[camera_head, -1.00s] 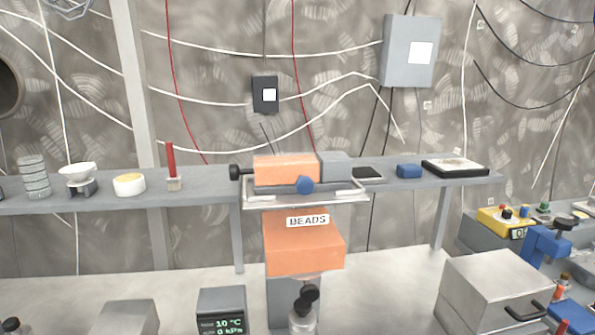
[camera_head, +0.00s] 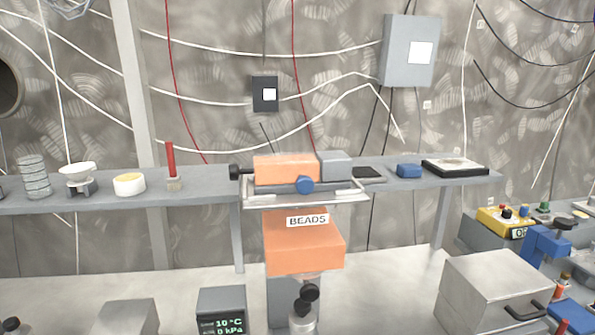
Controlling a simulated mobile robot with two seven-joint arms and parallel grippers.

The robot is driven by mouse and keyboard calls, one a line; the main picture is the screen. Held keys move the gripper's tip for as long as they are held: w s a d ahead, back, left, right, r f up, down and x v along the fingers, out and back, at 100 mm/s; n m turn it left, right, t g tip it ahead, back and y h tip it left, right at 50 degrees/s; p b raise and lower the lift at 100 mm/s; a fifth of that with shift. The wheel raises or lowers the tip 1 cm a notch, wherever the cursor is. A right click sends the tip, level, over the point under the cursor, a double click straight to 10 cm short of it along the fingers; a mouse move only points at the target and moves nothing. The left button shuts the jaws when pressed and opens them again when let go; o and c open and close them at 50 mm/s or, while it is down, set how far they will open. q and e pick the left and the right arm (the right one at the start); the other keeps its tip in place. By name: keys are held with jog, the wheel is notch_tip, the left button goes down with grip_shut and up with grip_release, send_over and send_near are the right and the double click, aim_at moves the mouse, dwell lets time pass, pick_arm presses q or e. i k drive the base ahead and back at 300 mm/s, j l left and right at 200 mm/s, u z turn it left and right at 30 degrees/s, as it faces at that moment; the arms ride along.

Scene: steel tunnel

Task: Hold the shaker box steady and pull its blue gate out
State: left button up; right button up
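An orange box with a label reading BEADS (camera_head: 303,250) is in the middle of the head view, below shelf height. Just above it, an orange machine body (camera_head: 285,168) with a black knob at its left and a grey end at its right sits over a pale metal tray or frame (camera_head: 305,201). A round blue knob (camera_head: 305,184) is on the front of that machine. I cannot tell which of these is the shaker box, and no blue gate can be made out with certainty. Neither of my grippers shows in this view.
A grey shelf (camera_head: 210,186) runs along the wall, with a white bowl (camera_head: 77,169) and a small blue block (camera_head: 409,171) on it. A metal case (camera_head: 492,290) stands at the lower right. A display unit (camera_head: 221,312) stands at the lower left-centre.

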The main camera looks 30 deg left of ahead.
aim_at(304, 185)
jog(key=i+l+u, duration=0.1)
jog(key=u, duration=0.3)
jog(key=l+u, duration=0.3)
jog(key=u, duration=0.15)
jog(key=i+l+u, duration=0.1)
jog(key=l+u, duration=0.15)
jog(key=u, duration=0.15)
jog(key=k+j, duration=0.15)
jog(key=k, duration=0.25)
jog(key=k+j+z, duration=0.1)
jog(key=k, duration=0.3)
jog(key=i+l, duration=0.15)
jog(key=i, duration=0.7)
jog(key=j+u, duration=0.05)
